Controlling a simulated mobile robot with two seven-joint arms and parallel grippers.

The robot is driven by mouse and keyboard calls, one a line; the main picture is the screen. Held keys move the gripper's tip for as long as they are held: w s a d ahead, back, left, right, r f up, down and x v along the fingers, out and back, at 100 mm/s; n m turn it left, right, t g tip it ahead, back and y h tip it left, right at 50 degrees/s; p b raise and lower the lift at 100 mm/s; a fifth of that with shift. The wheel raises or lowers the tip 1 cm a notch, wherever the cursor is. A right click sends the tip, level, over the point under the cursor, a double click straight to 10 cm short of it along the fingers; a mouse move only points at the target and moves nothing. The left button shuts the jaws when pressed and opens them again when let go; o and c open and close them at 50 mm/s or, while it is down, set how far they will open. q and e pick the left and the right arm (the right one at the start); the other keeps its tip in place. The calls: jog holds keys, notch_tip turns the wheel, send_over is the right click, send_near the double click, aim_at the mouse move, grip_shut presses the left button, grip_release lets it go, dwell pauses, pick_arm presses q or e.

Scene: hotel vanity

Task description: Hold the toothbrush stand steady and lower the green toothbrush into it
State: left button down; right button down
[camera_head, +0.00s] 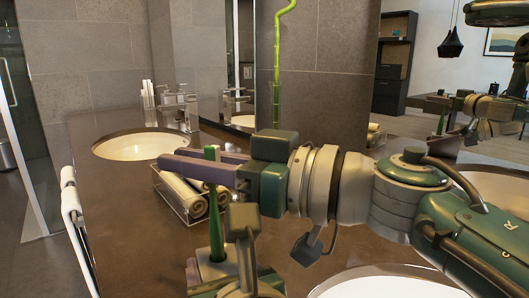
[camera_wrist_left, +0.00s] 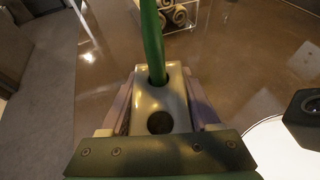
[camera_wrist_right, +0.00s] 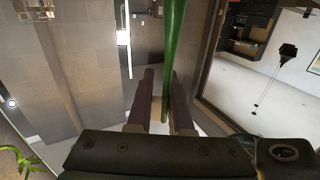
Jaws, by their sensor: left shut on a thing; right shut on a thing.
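The toothbrush stand (camera_wrist_left: 157,103) is a pale block with two round holes in the left wrist view. My left gripper (camera_head: 216,272) is shut on its sides; in the head view the arm partly hides the stand. The green toothbrush (camera_head: 216,225) is upright, with its lower end at the stand's top. In the left wrist view the toothbrush (camera_wrist_left: 152,45) meets the far hole; how deep it sits I cannot tell. The near hole is empty. My right gripper (camera_head: 172,160) is shut on the toothbrush's upper part, which also shows between the fingers in the right wrist view (camera_wrist_right: 172,60).
A clear tray (camera_head: 171,207) with rolled towels stands just behind the grippers. A basin (camera_head: 135,147) is at the back left and another (camera_head: 390,285) at the front right. A green stalk (camera_head: 277,70) rises behind my right arm. Brown counter lies free at left.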

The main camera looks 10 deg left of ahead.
jog(key=c, duration=0.7)
grip_release()
jog(key=shift+c, duration=0.2)
jog(key=s+d, duration=0.2)
jog(key=d, duration=0.9)
jog(key=shift+d, duration=0.4)
jog(key=shift+s, duration=0.1)
pick_arm(q)
jog(key=shift+c, duration=0.2)
grip_release()
